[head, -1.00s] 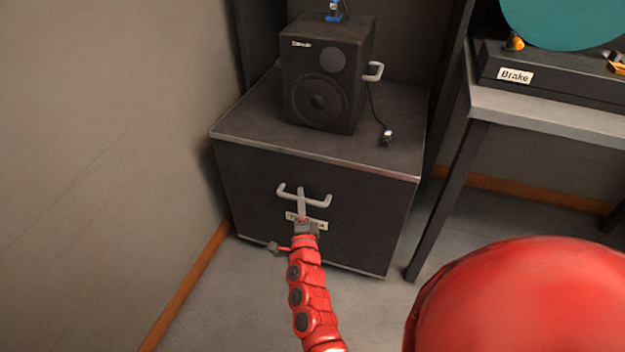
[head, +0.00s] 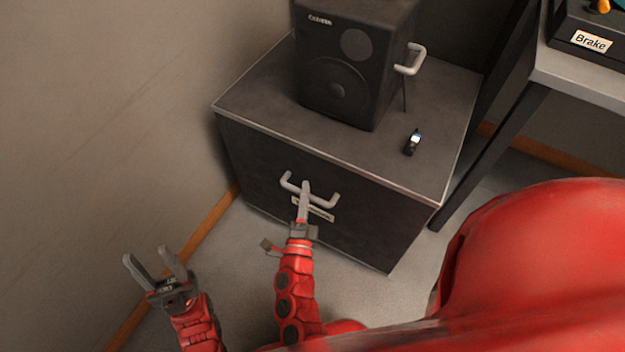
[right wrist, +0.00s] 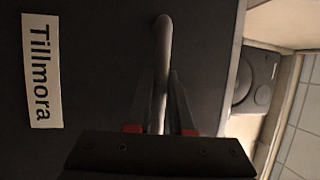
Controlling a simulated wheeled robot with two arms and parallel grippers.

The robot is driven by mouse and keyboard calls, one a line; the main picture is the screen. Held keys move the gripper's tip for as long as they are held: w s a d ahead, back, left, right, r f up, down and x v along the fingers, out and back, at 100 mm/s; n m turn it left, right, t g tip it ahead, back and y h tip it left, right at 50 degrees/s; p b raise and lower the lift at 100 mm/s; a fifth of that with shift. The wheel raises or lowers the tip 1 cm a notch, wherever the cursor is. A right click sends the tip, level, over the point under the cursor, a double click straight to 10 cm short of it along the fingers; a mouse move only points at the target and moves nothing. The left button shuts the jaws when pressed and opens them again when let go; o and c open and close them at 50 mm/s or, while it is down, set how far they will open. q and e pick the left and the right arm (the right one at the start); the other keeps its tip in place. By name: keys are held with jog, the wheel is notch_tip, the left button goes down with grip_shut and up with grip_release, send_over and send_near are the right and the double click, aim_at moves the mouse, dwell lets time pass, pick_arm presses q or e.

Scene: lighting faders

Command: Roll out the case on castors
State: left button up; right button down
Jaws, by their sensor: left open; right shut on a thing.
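The dark case (head: 265,165) stands on the floor by the left wall, with a light-edged top. Its front carries a pale U-shaped handle (head: 325,201) and a label (head: 312,211), partly hidden by my gripper. In the right wrist view the label (right wrist: 41,70) reads "Tillmora". My right gripper (head: 304,190) is shut on the handle, and its fingers flank the bar (right wrist: 161,75) in the right wrist view. My left gripper (head: 152,262) is open and empty, in front of the case and to its left, near the wall. No castors can be seen.
A black loudspeaker (head: 345,75) with a side handle stands on the case, and a small black connector (head: 412,143) lies beside it. A table (head: 585,75) with a "Brake" unit (head: 590,38) stands close on the right. Bare floor (head: 245,260) shows in front.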

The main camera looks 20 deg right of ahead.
jog(key=shift+s+a, duration=0.2)
jog(key=shift+a, duration=0.15)
jog(key=c, duration=1.1)
grip_release()
jog(key=shift+r, duration=0.1)
